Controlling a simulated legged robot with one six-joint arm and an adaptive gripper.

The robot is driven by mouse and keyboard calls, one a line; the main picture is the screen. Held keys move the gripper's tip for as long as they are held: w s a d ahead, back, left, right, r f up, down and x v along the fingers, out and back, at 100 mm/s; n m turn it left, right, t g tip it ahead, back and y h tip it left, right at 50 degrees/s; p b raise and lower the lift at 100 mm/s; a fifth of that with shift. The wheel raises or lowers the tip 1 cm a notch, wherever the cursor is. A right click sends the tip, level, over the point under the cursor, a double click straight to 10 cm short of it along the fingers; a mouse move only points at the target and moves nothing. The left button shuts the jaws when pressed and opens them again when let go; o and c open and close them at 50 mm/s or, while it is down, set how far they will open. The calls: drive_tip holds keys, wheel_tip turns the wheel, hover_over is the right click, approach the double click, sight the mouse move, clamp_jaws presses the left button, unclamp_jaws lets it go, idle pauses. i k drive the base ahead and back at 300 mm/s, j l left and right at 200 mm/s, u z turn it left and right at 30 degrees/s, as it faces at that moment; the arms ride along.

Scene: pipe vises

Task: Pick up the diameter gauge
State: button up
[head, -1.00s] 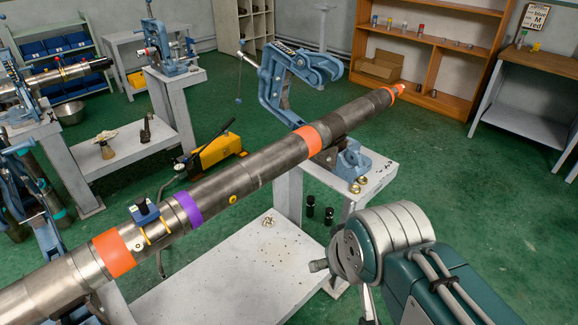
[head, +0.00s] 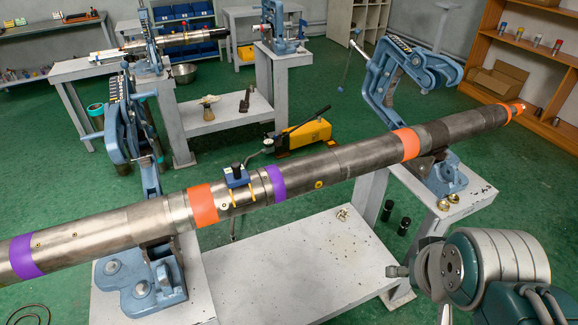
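A small blue device with yellow prongs (head: 238,178) sits on top of the long steel pipe (head: 340,165), between an orange band and a purple band. It may be the diameter gauge, but I cannot be sure. Its prongs lie against the pipe's near side. My arm shows at the lower right, well apart from the device. My gripper's fingers are not visible, so I cannot see whether they hold anything.
The pipe rests across two blue vises, the left one (head: 140,282) and the right one (head: 440,178). A white low platform (head: 290,270) lies below it. A yellow hand pump (head: 302,135) stands behind on the green floor. Several benches stand further back.

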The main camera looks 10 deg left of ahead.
sight(236, 175)
drive_tip(key=i+u, duration=0.3)
drive_tip(key=u, duration=0.2)
drive_tip(key=i+l+u, duration=0.1)
drive_tip(key=i+u, duration=0.2)
drive_tip(key=u, duration=0.2)
